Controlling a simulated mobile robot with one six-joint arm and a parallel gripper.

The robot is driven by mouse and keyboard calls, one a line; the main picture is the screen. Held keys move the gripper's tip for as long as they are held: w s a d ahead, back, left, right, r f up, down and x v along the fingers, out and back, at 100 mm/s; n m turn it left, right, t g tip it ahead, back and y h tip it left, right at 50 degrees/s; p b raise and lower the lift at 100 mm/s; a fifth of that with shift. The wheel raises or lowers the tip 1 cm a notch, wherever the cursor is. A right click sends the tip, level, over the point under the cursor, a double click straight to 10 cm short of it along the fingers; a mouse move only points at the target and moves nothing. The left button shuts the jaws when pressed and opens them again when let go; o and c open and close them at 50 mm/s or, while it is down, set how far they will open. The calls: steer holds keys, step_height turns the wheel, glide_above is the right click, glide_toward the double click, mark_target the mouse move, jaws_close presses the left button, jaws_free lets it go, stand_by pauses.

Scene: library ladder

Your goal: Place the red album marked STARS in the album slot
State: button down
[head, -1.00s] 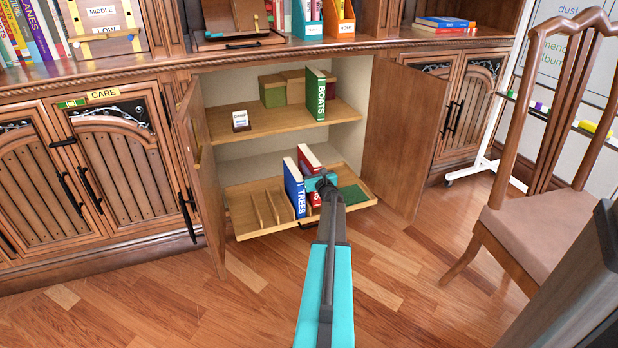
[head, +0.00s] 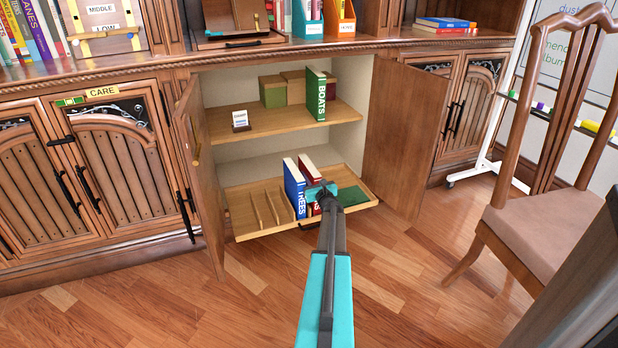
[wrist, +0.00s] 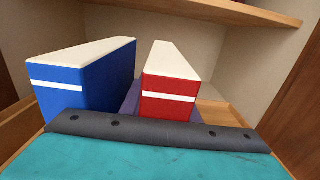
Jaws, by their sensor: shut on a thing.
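The red album (head: 310,168) is upright in the pulled-out slotted tray (head: 240,212) of the open cabinet, just right of the blue TREES album (head: 293,190). My gripper (head: 320,190) is shut on the red album from the front and hides most of its spine; I cannot read its marking. In the wrist view the red album (wrist: 169,95) rises beyond the gripper's dark edge, with the blue album (wrist: 82,85) to its left and a gap between them. The album's lower end and the slot under it are hidden.
Empty dividers (head: 264,208) fill the tray's left part; a green pad (head: 352,196) lies at its right. Open cabinet doors (head: 405,135) flank the tray. A chair (head: 540,220) stands right.

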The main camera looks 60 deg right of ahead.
steer(key=c, duration=1.4)
jaws_free()
steer(key=shift+o, duration=0.2)
steer(key=shift+r, duration=0.1)
steer(key=p+v, duration=0.3)
steer(key=v, duration=0.9)
steer(key=shift+p, duration=0.3)
